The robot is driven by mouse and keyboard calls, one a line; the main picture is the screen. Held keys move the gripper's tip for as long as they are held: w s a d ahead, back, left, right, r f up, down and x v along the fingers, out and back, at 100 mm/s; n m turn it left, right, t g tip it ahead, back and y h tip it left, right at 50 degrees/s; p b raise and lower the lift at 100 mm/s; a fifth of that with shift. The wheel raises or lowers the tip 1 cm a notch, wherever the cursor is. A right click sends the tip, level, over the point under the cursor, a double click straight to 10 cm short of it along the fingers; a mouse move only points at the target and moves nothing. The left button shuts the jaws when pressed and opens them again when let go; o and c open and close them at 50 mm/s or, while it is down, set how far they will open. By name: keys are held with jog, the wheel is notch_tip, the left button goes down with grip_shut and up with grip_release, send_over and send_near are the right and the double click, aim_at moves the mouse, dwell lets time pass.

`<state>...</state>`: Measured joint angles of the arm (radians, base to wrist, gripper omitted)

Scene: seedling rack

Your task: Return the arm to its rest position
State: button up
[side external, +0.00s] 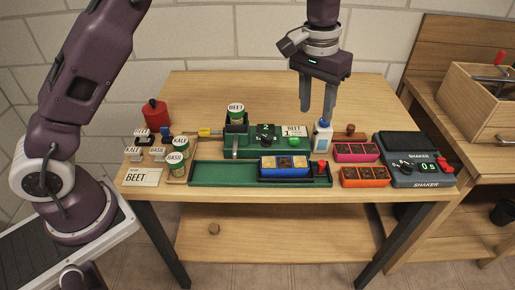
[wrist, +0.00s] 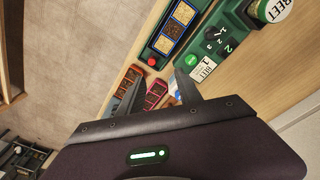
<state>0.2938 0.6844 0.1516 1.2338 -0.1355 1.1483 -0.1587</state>
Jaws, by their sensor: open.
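My gripper (side external: 318,98) hangs above the back right of the table, fingers pointing down. The two fingers are apart with nothing between them, and it touches nothing that I can see. A white bottle with a blue top (side external: 322,136) stands just below the fingers in the side view. In the wrist view the open fingers of my gripper (wrist: 158,92) show above the red and orange trays.
A green seeder station (side external: 215,155) holds a cup labelled BEET (side external: 236,112). A blue tray (side external: 268,167) lies in the green channel in front. Pink tray (side external: 345,153), orange tray (side external: 350,179) and a shaker (side external: 420,181) stand right. Labelled cups (side external: 175,165) stand left.

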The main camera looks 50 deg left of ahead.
jog(key=s+a+r+t, duration=0.1)
jog(key=s+a+r, duration=0.3)
jog(key=s+r, duration=0.3)
jog(key=s+a+r+t, duration=0.1)
jog(key=s+a+r, duration=0.4)
jog(key=s, duration=0.4)
jog(key=s+a+f+t, duration=0.1)
jog(key=s, duration=0.7)
jog(key=s+a+f+t, duration=0.1)
jog(key=s+f, duration=0.1)
jog(key=s, duration=0.6)
jog(key=shift+s+f+t, duration=0.25)
jog(key=shift+s+t, duration=0.05)
jog(key=shift+t, duration=0.1)
